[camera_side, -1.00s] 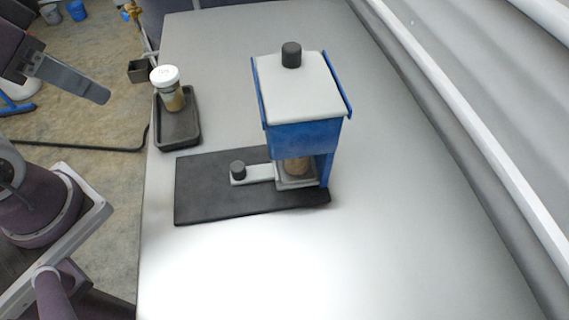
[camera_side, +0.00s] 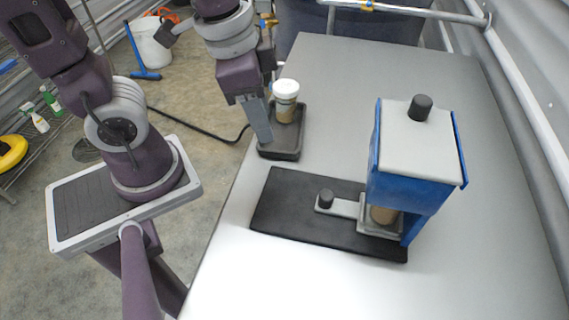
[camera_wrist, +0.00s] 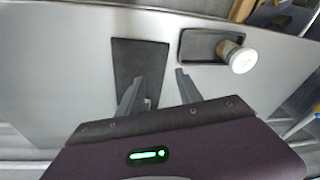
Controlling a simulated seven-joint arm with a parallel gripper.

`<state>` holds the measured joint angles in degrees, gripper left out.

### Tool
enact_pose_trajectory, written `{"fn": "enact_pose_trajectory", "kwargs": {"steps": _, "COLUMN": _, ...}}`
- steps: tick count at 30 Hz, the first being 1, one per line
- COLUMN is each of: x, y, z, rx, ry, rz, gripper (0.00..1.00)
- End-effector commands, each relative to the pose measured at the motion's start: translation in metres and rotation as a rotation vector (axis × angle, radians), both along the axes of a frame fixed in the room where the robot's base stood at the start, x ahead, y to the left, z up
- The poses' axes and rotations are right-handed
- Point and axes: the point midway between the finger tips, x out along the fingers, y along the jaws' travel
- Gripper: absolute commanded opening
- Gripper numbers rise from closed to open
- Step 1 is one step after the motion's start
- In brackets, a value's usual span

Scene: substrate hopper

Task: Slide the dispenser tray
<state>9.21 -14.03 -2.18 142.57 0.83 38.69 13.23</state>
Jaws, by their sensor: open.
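The dispenser tray (camera_side: 345,208) is a light-grey slide with a black knob (camera_side: 326,197) on its left end. It lies on a black base plate (camera_side: 285,215), its right end under the blue hopper (camera_side: 405,188) with a grey lid and black knob. Something tan (camera_side: 382,214) shows beneath the hopper. My gripper (camera_side: 264,135) is left of the small black tray in the side view, above and apart from the slide. In the wrist view my gripper (camera_wrist: 158,90) has its fingers spread with nothing held. The base plate also shows there (camera_wrist: 137,58); the hopper cannot be made out.
A white-lided jar (camera_side: 286,102) with tan contents stands in a small black tray (camera_side: 282,154) close to my gripper. The jar also shows in the wrist view (camera_wrist: 239,59).

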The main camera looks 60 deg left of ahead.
Motion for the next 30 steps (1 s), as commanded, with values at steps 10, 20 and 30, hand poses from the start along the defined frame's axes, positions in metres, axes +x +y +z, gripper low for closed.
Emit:
{"fn": "enact_pose_trajectory", "kwargs": {"steps": 10, "x": 0.002, "y": -0.040, "z": -0.083, "rx": 0.066, "ry": 0.215, "rz": -0.368, "gripper": 0.42}}
{"fn": "enact_pose_trajectory", "kwargs": {"steps": 20, "x": 0.039, "y": -0.078, "z": -0.083, "rx": 0.066, "ry": 0.214, "rz": -0.366, "gripper": 0.42}}
{"fn": "enact_pose_trajectory", "kwargs": {"steps": 30, "x": 0.065, "y": -0.105, "z": -0.104, "rx": 0.068, "ry": 0.220, "rz": -0.362, "gripper": 0.42}}
